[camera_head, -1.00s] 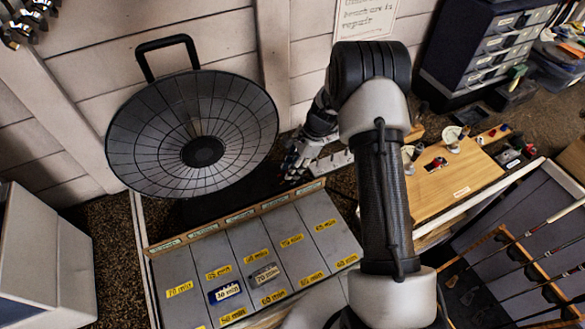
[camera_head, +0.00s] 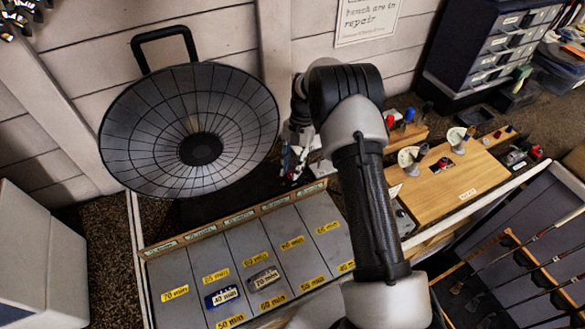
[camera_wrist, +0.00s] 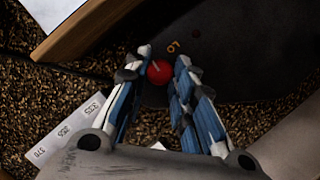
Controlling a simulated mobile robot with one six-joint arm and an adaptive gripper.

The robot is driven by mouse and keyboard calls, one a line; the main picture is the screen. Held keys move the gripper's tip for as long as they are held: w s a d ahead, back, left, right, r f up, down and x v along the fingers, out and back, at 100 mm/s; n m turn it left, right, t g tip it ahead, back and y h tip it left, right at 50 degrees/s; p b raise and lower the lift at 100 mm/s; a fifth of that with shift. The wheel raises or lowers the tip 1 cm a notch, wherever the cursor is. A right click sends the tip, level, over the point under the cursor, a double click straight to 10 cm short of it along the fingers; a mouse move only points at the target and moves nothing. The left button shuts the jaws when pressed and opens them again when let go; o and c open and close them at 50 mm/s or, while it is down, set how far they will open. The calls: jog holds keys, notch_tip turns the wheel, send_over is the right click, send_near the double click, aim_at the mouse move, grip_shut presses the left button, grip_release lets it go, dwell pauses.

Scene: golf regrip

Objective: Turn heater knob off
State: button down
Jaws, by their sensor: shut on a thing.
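The heater is a round, dark, segmented dish (camera_head: 150,140) with a black handle, standing against the wall in the head view. Its dark base (camera_wrist: 235,60) fills the upper right of the wrist view. The red round knob (camera_wrist: 159,71) with a pale mark sits at the edge of this base, beside small orange characters. My gripper (camera_head: 292,165) is low at the right of the dish. In the wrist view, the fingertips (camera_wrist: 162,66) close on both sides of the red knob. The knob is hidden in the head view.
A compartment tray (camera_head: 330,238) with yellow labels lies in front of the heater. A wooden board (camera_head: 462,180) with small items is at the right. Golf clubs (camera_head: 520,250) lie at the lower right. A white card (camera_wrist: 68,140) with numbers lies near the gripper.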

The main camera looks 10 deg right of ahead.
jog(key=shift+s+f+n+g, duration=0.1)
jog(key=shift+n+g, duration=0.2)
jog(key=shift+n, duration=0.3)
jog(key=c, duration=1.3)
grip_release()
jog(key=shift+c, duration=0.2)
jog(key=v, duration=1.2)
jog(key=shift+a, duration=0.2)
